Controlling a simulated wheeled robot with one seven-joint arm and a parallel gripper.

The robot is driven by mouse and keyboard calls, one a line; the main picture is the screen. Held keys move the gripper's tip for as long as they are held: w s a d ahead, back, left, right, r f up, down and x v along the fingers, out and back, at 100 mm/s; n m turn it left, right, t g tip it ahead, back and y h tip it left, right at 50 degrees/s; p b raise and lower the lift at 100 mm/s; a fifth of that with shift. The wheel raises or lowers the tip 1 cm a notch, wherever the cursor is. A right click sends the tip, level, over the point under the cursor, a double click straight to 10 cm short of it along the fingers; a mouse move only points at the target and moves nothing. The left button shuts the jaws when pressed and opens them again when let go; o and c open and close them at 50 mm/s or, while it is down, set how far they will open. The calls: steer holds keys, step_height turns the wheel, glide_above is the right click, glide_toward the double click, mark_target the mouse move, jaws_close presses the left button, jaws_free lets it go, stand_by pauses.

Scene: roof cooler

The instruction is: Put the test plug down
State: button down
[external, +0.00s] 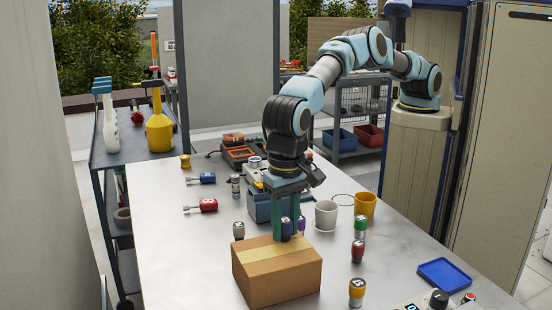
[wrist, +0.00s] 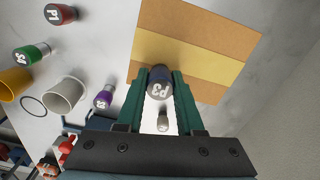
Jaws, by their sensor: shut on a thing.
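The gripper points down at the near edge of the cardboard box (wrist: 212,40) in that view, the far edge in the external view. The plug overlaps the box (external: 275,278) in the picture; I cannot tell whether it touches it. A purple plug (wrist: 104,97) and a grey plug (wrist: 162,122) stand close by on the table.
A grey cup (external: 325,214) and a yellow cup (external: 365,205) stand to the right. Green (external: 360,226), red (external: 357,251) and yellow (external: 357,291) plugs stand before them. A blue tray (external: 444,275) lies far right.

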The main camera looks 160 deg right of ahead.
mark_target(286, 220)
steer(key=shift+f, duration=0.15)
steer(key=c, duration=0.5)
jaws_free()
steer(key=shift+c, duration=0.2)
step_height(286, 220, up, 11)
steer(key=b, duration=0.3)
steer(key=s+a+r+n, duration=0.2)
steer(key=s+a+n, duration=0.9)
steer(key=s+n, duration=0.1)
steer(key=s+a+f+n, duration=0.2)
steer(key=s+n, duration=0.2)
steer(key=s, duration=0.5)
steer(key=s+a+f+n+t, duration=0.1)
steer(key=s+a+f+n, duration=0.1)
steer(key=s, duration=0.7)
steer(key=s+a+f+n, duration=0.2)
steer(key=s+n, duration=0.3)
steer(key=s, duration=0.5)
steer(key=shift+a+f+n+t, duration=0.15)
steer(key=shift+a+n+t, duration=0.1)
steer(key=shift+n+t, duration=0.05)
